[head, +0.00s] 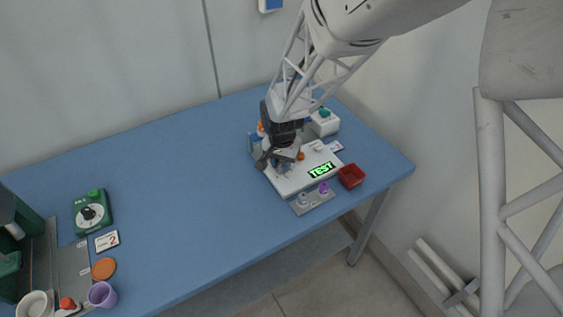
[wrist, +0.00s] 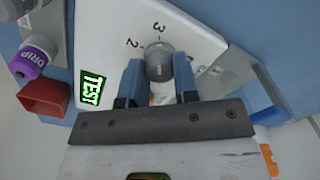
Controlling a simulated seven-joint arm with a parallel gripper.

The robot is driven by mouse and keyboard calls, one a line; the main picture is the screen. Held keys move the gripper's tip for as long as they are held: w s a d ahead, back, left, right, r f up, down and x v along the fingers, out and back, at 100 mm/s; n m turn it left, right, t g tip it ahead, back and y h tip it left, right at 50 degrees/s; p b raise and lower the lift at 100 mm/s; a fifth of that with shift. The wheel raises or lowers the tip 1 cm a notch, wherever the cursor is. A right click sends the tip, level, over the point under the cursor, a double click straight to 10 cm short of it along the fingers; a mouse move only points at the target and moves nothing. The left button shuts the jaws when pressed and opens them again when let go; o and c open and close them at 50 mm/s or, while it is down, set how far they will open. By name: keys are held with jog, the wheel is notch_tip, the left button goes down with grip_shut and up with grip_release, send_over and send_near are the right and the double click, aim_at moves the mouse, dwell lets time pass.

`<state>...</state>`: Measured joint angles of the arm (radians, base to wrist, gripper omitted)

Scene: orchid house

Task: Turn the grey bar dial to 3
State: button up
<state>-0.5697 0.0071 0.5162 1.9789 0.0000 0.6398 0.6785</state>
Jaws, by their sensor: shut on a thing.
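The grey bar dial (wrist: 159,58) sits on a white panel (wrist: 112,20), with the printed numbers 2 and 3 beside it in the wrist view. Another mark near its right side is too small to read. My gripper (wrist: 158,82) has a blue finger on each side of the dial and is shut on it. Which number the bar points at is unclear. In the head view my gripper (head: 281,165) is over the left part of the white panel (head: 291,186) and hides the dial. A green TEST display (head: 322,170) is lit on the panel.
A red tray (head: 351,178) and a grey plate with a purple DRIP knob (head: 324,187) lie beside the panel. A white box with a green knob (head: 323,122) stands behind. A green dial box (head: 92,213) is far left. The middle of the blue table (head: 190,190) is clear.

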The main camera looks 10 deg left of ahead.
aim_at(282, 164)
dwell(0.4)
jog(key=o, duration=0.9)
jog(key=shift+r, duration=0.1)
jog(key=shift+r, duration=3.85)
jog(key=shift+d, duration=0.1)
